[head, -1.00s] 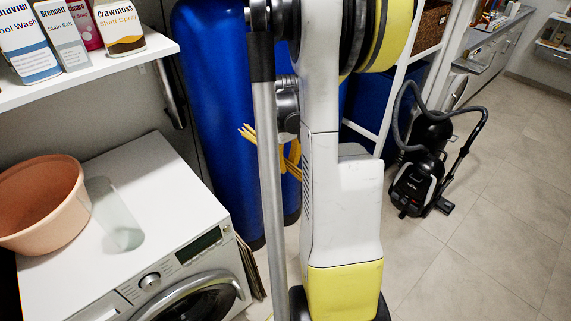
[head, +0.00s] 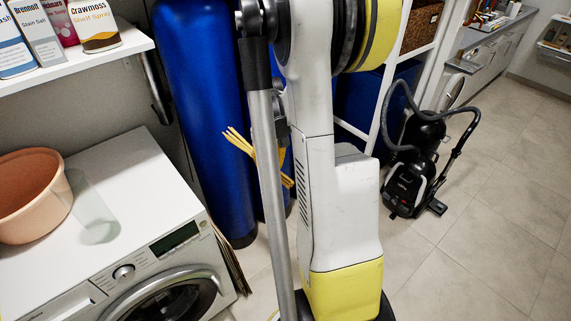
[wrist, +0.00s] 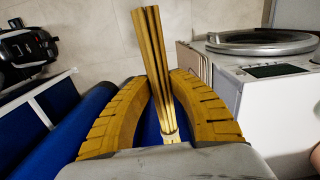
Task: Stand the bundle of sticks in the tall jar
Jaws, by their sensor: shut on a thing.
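The bundle of sticks (wrist: 157,60) is a sheaf of thin yellow sticks with a band near its lower end in the wrist view. My gripper (wrist: 161,84), with two curved yellow fingers, is shut on it. In the head view the sticks (head: 239,142) show tilted in front of the blue tank, left of my arm; my gripper is mostly hidden behind my arm. The tall jar (head: 93,208) is clear glass and stands on the white washing machine, well left of the sticks. It looks empty. I cannot make it out in the wrist view.
A pink-orange basin (head: 30,198) stands left of the jar on the washing machine (head: 130,175). Blue tanks (head: 200,110) stand behind my arm. A black vacuum cleaner (head: 410,180) stands on the floor at right, with open floor around it.

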